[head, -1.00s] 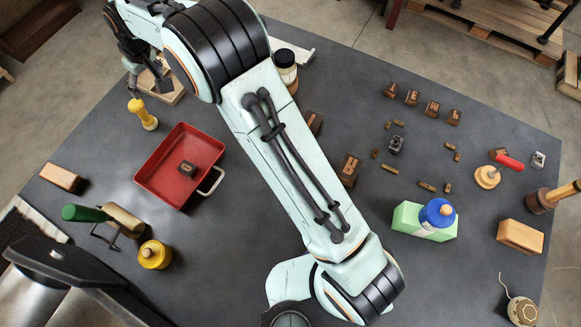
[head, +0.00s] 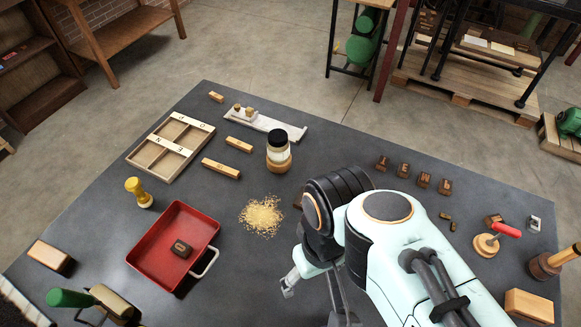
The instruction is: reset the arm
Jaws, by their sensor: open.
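My arm is folded back at the lower right of the head view. Its wrist bends down over the table's middle.
A wooden compartment box (head: 146,159), a dark-lidded jar (head: 279,153) and a yellow-handled tool (head: 139,193) stand on the grey table (head: 330,145). A red-handled tool (head: 487,244) and wooden block (head: 529,307) are at right. My arm hides the table's lower middle.

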